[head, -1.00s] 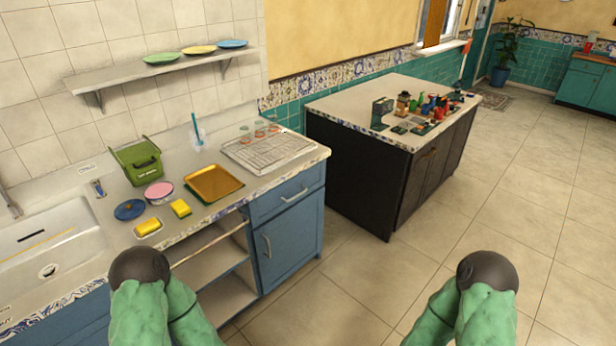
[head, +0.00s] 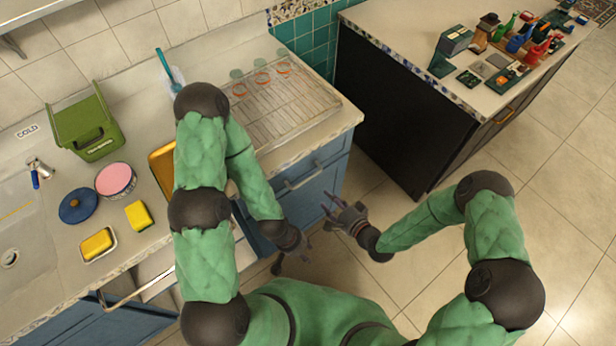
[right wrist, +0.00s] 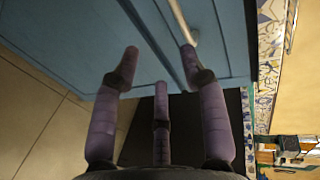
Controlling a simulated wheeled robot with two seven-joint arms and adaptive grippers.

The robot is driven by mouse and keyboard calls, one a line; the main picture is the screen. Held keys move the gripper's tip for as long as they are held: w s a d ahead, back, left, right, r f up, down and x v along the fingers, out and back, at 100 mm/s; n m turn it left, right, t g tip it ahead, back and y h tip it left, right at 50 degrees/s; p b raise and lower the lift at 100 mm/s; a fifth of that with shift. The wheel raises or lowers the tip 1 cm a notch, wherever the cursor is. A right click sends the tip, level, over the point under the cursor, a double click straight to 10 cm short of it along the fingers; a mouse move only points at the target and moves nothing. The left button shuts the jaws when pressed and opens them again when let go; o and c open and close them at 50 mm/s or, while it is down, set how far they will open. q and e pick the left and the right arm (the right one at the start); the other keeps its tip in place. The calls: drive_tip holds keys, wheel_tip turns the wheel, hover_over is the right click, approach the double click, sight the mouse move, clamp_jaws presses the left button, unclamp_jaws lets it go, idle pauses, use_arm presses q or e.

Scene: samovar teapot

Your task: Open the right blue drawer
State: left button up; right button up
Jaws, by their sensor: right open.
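The right blue drawer (head: 325,181) is under the countertop's right end, its front looking flush with the cabinet. Its pale bar handle (head: 304,179) shows in the head view, and in the right wrist view the handle (right wrist: 181,20) is at the top, just beyond the fingers. My right gripper (head: 332,204) is open and empty in front of the drawer; its three spread fingers (right wrist: 160,60) point at the blue front, apart from or close to the handle, contact unclear. My left gripper (head: 292,264) is lower, by the cabinet front, its fingers apparently spread and empty.
A dark-sided island (head: 390,120) stands to the right, with floor (head: 410,205) between it and the cabinet. The countertop (head: 345,115) holds a drying rack (head: 285,110), a golden tray (head: 160,165) and a green box (head: 88,125). The left arm covers part of the tray.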

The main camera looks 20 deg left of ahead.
sight(308, 179)
drive_tip(key=shift+y, duration=0.5)
drive_tip(key=b+x, duration=0.1)
drive_tip(key=x, duration=0.2)
drive_tip(key=r+x, duration=0.1)
drive_tip(key=x, duration=0.3)
drive_tip(key=a+r+b+x, duration=0.1)
drive_tip(key=x, duration=0.3)
drive_tip(key=shift+s+a+b, duration=0.1)
drive_tip(key=shift+s+b, duration=0.05)
drive_tip(key=shift+b, duration=0.15)
clamp_jaws()
